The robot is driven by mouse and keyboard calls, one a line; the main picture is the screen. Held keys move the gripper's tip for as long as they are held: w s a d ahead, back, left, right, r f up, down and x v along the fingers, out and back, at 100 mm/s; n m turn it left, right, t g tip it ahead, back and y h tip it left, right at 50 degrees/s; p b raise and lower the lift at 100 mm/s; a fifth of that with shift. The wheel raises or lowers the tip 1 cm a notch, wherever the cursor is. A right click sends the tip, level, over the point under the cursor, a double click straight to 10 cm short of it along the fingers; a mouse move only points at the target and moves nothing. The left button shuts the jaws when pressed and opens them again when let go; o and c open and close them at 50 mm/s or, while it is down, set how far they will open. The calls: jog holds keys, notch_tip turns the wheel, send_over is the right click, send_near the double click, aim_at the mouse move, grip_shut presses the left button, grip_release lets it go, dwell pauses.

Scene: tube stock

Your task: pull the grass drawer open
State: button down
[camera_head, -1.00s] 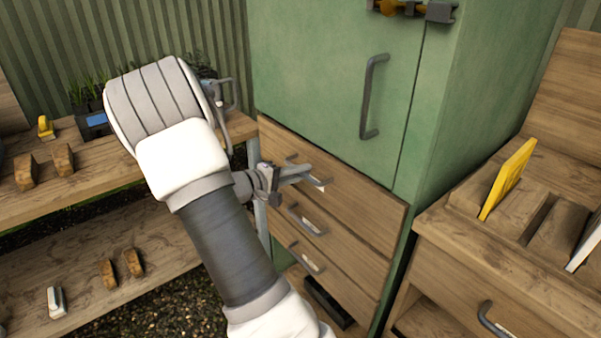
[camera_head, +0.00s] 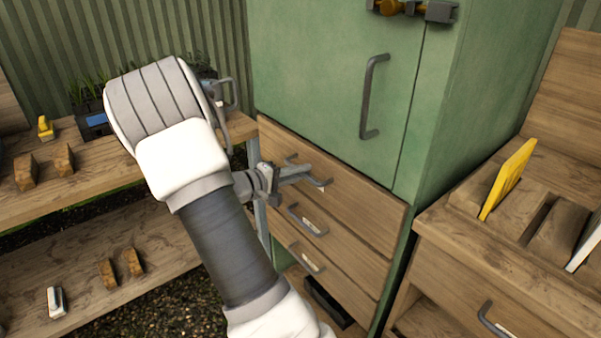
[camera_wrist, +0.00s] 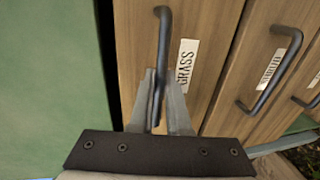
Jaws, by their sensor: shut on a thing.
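The grass drawer (camera_wrist: 195,25) is the wooden drawer with a white GRASS label (camera_wrist: 187,66) in the wrist view. In the head view it is the top drawer (camera_head: 355,205) under the green cabinet, and it looks flush with the front. Its dark bar handle (camera_wrist: 163,40) runs between my gripper's two fingers. My gripper (camera_wrist: 160,85) is shut on this handle near one end; it also shows in the head view (camera_head: 302,173). The fingers partly cover the handle and the label's edge.
Two more drawers with bar handles lie below, the middle handle (camera_head: 307,219) and the bottom handle (camera_head: 305,258). A green cabinet door (camera_head: 330,75) is above. A wooden bench (camera_head: 500,250) stands close on the right, and shelves (camera_head: 100,190) stand on the left.

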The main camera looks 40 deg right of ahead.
jog(key=shift+a, duration=0.15)
jog(key=f+v, duration=0.2)
jog(key=v, duration=1.3)
jog(key=a+f+p+v, duration=0.1)
jog(key=f+v, duration=0.2)
jog(key=v, duration=1.2)
jog(key=shift+w+f, duration=0.2)
jog(key=shift+f, duration=0.05)
jog(key=c, duration=0.9)
grip_release()
jog(key=p+v, duration=0.3)
jog(key=v, duration=1.4)
jog(key=shift+w+a+r+p, duration=0.1)
jog(key=shift+a+r+p, duration=0.05)
jog(key=shift+p, duration=0.15)
jog(key=shift+a, duration=0.1)
